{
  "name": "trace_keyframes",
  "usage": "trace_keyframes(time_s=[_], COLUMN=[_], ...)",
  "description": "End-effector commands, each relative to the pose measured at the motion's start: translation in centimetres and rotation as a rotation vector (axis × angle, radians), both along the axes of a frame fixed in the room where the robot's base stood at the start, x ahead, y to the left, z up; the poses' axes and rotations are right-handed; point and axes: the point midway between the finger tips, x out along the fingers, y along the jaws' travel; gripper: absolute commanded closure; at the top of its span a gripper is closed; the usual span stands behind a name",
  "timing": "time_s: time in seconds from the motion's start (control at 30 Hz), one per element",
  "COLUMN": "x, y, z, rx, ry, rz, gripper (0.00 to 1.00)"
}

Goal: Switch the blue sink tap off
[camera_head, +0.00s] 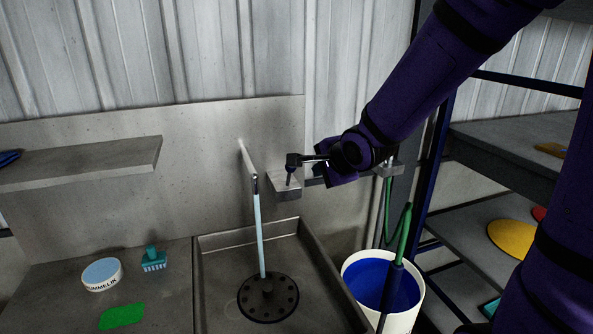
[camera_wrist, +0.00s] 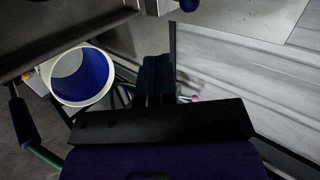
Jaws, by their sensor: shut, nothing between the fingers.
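A spout (camera_head: 247,160) juts from the concrete wall above the metal sink (camera_head: 212,285). A pale blue stream of water (camera_head: 260,235) runs from its end to the round black drain (camera_head: 268,297). A dark fitting (camera_head: 290,172) stands on a grey block right of the spout; I cannot tell whether it is the tap's handle. My gripper reaches in from the right, close to this fitting; contact is unclear. In the wrist view my gripper (camera_wrist: 157,62) is shut and empty.
A round tin (camera_head: 102,273), a teal brush (camera_head: 153,260) and a green pad (camera_head: 122,316) lie on the left counter. A shelf rack (camera_head: 485,150) stands at right.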

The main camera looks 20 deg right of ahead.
Motion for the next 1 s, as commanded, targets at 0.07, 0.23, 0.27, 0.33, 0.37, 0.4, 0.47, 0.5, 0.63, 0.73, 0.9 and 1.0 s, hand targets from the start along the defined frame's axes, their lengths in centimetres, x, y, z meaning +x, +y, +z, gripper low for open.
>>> trace_keyframes(time_s=[0.07,0.23,0.27,0.33,0.37,0.4,0.47,0.5,0.63,0.73,0.9,1.0], x=[0.1,0.0,0.0,0.1,0.1,0.2,0.4,0.7,1.6,2.6,4.3,5.3], y=[0.0,0.0,0.0,0.0,0.1,0.1,0.1,0.2,0.4,0.5,0.8,0.9], z=[0.0,0.0,0.0,0.0,-0.1,-0.2,-0.3,-0.5,-1.4,-2.1,-3.5,-4.3], rx=[0.005,0.003,0.003,0.004,0.004,0.004,0.005,0.006,0.005,0.005,0.004,0.003], ry=[-0.001,-0.001,-0.001,0.0,0.0,0.0,0.001,0.001,0.003,0.002,0.003,0.002], rz=[-0.001,-0.001,-0.001,0.0,0.0,0.0,0.0,0.001,0.001,0.001,0.002,0.001], gripper=[1.0,1.0,1.0,1.0,1.0,1.0,1.0,1.0,1.0,1.0,1.0,1.0])
